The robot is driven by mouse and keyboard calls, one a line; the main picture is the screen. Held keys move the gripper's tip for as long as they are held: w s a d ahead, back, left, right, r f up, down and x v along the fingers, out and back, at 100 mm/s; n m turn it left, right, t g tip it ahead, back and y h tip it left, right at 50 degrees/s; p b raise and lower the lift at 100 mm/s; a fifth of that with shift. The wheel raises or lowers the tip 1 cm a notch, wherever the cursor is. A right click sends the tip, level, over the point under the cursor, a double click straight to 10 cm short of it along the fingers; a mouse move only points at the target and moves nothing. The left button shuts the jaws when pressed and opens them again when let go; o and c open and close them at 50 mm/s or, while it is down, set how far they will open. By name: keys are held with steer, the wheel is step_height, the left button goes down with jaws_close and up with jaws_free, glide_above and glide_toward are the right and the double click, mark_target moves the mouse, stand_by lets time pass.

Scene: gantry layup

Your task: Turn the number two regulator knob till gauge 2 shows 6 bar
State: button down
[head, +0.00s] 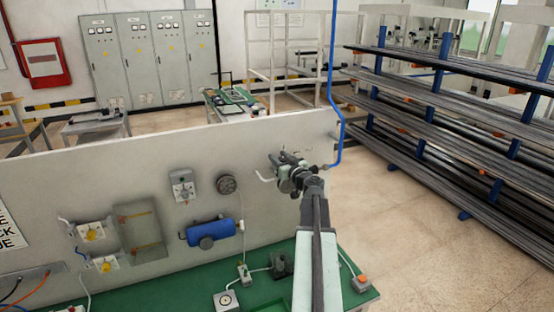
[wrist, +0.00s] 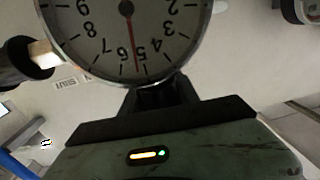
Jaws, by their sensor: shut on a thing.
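In the wrist view a round white gauge (wrist: 105,20) shows upside down, its top cut off by the frame edge. It appears to be gauge 2, though no number is legible. Its red needle points just past 5, on the side towards 6. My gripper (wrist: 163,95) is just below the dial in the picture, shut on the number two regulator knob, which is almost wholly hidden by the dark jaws. In the head view my gripper (head: 277,168) is at the upper right part of the pale panel, and hides the knob and the gauge.
A green bench (head: 180,290) lies below. A blue pipe (head: 341,130) runs near my gripper. Floor on the right is clear before the racks.

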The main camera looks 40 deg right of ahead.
steer(key=shift+s+d+m+g+h, duration=0.15)
steer(key=shift+m+g+h, duration=0.25)
steer(key=shift+m+h, duration=0.4)
steer(key=shift+d+m+g+h, duration=0.1)
steer(key=shift+m+g+h, duration=0.35)
steer(key=shift+h, duration=0.65)
steer(key=c, duration=0.9)
jaws_free()
steer(key=v, duration=0.7)
steer(key=shift+s+a, duration=0.25)
steer(key=shift+s, duration=0.05)
